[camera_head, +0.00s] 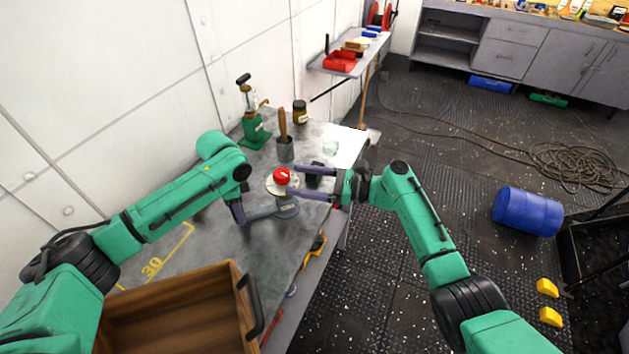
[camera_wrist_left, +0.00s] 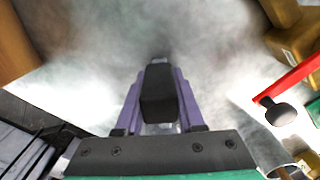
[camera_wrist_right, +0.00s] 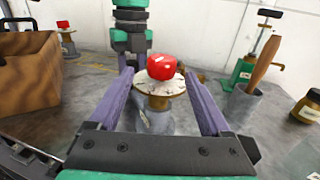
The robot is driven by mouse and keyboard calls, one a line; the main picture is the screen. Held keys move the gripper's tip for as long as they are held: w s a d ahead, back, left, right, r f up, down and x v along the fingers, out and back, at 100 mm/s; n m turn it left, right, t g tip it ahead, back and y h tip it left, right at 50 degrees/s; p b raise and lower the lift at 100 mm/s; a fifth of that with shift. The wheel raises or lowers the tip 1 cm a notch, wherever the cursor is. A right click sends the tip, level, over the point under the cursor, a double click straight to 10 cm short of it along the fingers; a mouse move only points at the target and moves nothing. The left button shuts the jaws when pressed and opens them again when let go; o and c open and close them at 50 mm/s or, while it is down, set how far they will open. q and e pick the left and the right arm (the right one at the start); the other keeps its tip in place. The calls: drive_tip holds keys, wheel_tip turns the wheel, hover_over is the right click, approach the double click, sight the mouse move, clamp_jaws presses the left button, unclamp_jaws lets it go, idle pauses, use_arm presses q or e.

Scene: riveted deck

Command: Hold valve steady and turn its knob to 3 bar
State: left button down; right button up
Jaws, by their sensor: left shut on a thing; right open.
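The valve has a red knob (camera_head: 282,175) above a round white dial (camera_head: 270,185), with a grey body (camera_head: 287,208) standing on the bench. A grey bar (camera_head: 262,213) runs from the body to my left gripper (camera_head: 240,215). That gripper is shut on the bar's end; in the left wrist view a dark block (camera_wrist_left: 158,95) fills the space between its fingers. My right gripper (camera_head: 293,180) is open, one finger on each side of the knob. The right wrist view shows the knob (camera_wrist_right: 161,67) between the fingertips, contact unclear. The dial's reading is not legible.
A wooden crate (camera_head: 231,300) stands at the near bench end. A grey cup (camera_head: 285,152) with a wooden handle, a green pump (camera_head: 252,130) and a dark jar (camera_head: 300,113) stand behind the valve. A blue drum (camera_head: 527,211) lies on the floor at right.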

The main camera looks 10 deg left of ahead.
drive_tip(key=d, duration=0.3)
drive_tip(key=shift+s+d, duration=0.15)
drive_tip(key=shift+d, duration=0.2)
drive_tip(key=t, duration=0.2)
drive_tip(key=m+t+h, duration=0.9)
drive_tip(key=m+t, duration=0.2)
drive_tip(key=t, duration=0.1)
approach(285, 183)
drive_tip(key=x, duration=1.2)
drive_tip(key=shift+c, duration=0.4)
